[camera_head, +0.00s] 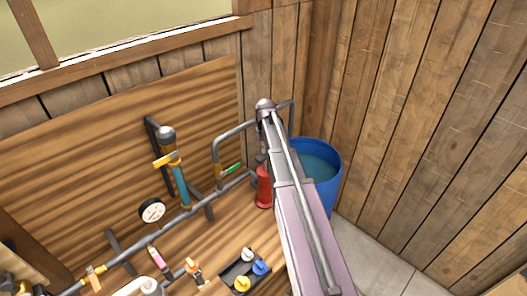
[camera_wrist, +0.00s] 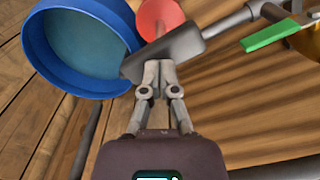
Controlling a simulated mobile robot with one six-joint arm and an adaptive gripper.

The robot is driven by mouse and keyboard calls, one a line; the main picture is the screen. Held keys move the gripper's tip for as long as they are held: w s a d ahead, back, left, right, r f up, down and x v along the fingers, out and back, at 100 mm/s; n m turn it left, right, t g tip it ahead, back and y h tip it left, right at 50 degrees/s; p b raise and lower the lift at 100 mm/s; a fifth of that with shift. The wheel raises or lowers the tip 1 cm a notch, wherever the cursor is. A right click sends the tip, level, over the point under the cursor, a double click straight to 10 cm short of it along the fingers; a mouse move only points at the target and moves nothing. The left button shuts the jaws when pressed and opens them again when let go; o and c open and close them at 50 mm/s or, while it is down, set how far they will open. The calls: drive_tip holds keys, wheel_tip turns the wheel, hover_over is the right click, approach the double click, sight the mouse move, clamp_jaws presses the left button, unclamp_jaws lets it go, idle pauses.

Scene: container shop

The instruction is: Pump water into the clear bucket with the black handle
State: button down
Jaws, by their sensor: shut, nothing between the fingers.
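My gripper (camera_wrist: 158,72) is shut and empty in the wrist view. Its fingertips are at a dark grey lever or handle (camera_wrist: 188,45), partly overlapping it; I cannot tell whether they touch. A red cylinder (camera_wrist: 160,14), which looks like the pump body, stands just beyond the lever. The red cylinder also shows in the head view (camera_head: 264,188), beside my arm, which hides the gripper there. A blue barrel (camera_head: 325,150) holding water is behind my arm; it is at upper left in the wrist view (camera_wrist: 38,48). No clear bucket with a black handle shows in either view.
A grey pipe (camera_head: 222,135) with a green-handled valve (camera_head: 231,169) runs beside the pump. The wooden board carries a gauge (camera_head: 152,210), a blue tube (camera_head: 180,185) and several coloured valves. A dark tray (camera_head: 234,276) holds knobs. Wooden walls close off the right; tiled floor shows there.

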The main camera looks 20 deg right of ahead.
sight(265, 159)
drive_tip(key=shift+r+p, duration=0.6)
drive_tip(key=shift+r, duration=0.35)
drive_tip(key=shift+f, duration=0.2)
drive_tip(key=shift+f+b, duration=3.5)
drive_tip(key=shift+b, duration=0.2)
wheel_tip(265, 159, up, 7)
drive_tip(key=p, duration=0.7)
drive_tip(key=shift+r, duration=0.2)
drive_tip(key=shift+f, duration=0.15)
drive_tip(key=shift+f+b, duration=3.45)
drive_tip(key=shift+f, duration=0.05)
wheel_tip(265, 159, up, 7)
drive_tip(key=p, duration=0.7)
drive_tip(key=shift+r, duration=0.15)
